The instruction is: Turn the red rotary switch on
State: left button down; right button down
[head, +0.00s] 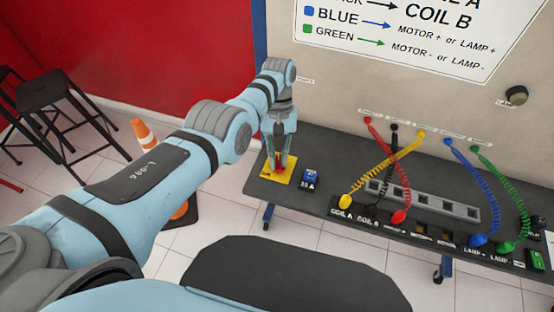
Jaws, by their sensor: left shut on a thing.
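The red rotary switch (279,168) sits on a yellow base plate (277,178) at the left end of the dark table. My left gripper (280,165) points down over it from above, with its fingers closed around the red knob. The fingers hide most of the knob, so I cannot tell which way it is turned. My right gripper is not in view.
A small blue block (311,177) stands just right of the yellow plate. Coiled cables, such as the yellow cable (380,170), run between the wall panel and a black terminal strip (420,238). An orange cone (144,134) and black stools (62,96) stand on the floor at left.

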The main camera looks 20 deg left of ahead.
pick_arm(q)
jog(key=shift+s+d+f+m+y+b, duration=0.1)
jog(key=shift+m+y+b, duration=0.3)
jog(key=shift+m, duration=0.55)
jog(key=shift+s+d+f+m+y+b, duration=0.1)
jog(key=shift+m+y+b, duration=0.25)
jog(key=shift+m, duration=0.6)
jog(key=c, duration=1.6)
grip_release()
jog(key=shift+w+r, duration=0.1)
jog(key=shift+a, duration=0.1)
jog(key=shift+r, duration=0.1)
